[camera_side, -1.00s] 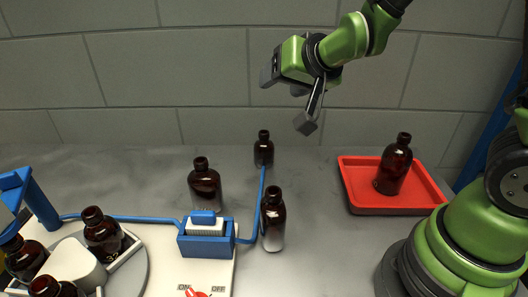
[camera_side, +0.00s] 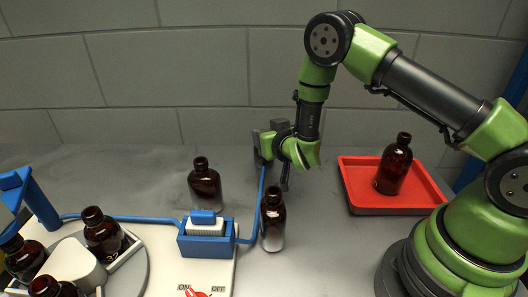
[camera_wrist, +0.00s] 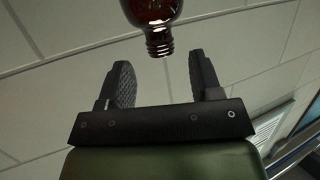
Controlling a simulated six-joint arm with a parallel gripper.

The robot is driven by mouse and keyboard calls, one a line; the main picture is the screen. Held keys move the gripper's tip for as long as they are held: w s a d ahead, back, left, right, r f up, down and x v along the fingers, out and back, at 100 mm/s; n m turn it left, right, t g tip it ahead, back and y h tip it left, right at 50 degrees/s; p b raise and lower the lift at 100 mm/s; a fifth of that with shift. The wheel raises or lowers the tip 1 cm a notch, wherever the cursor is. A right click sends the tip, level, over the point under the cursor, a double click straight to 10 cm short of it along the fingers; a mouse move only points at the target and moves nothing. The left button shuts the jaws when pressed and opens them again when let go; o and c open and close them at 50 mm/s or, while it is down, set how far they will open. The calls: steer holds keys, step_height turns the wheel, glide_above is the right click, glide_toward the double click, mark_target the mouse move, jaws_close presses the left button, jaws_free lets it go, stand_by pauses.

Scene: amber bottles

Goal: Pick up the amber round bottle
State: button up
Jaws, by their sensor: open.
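Several amber round bottles with dark necks are in the side view. One upright bottle (camera_side: 204,187) stands behind the blue-and-white block, and another (camera_side: 272,222) stands in front of my gripper, nearer the camera. A bottle further back is now hidden behind my gripper (camera_side: 270,138), which is low over the back of the table. In the wrist view my gripper (camera_wrist: 163,82) is open and empty, with its two fingers apart. An amber bottle's neck and shoulder (camera_wrist: 157,38) show upside down at the top, just beyond and between the finger line, apart from the fingers.
A red tray (camera_side: 352,192) at the right holds another amber bottle (camera_side: 394,165). A blue-and-white block (camera_side: 205,238) and a blue cable lie near the standing bottles. Table is clear at back left.

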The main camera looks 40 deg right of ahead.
steer(key=shift+f+x, duration=0.2)
steer(key=shift+x, duration=2.7)
steer(key=shift+a, duration=0.1)
jaws_close()
steer(key=shift+r, duration=0.1)
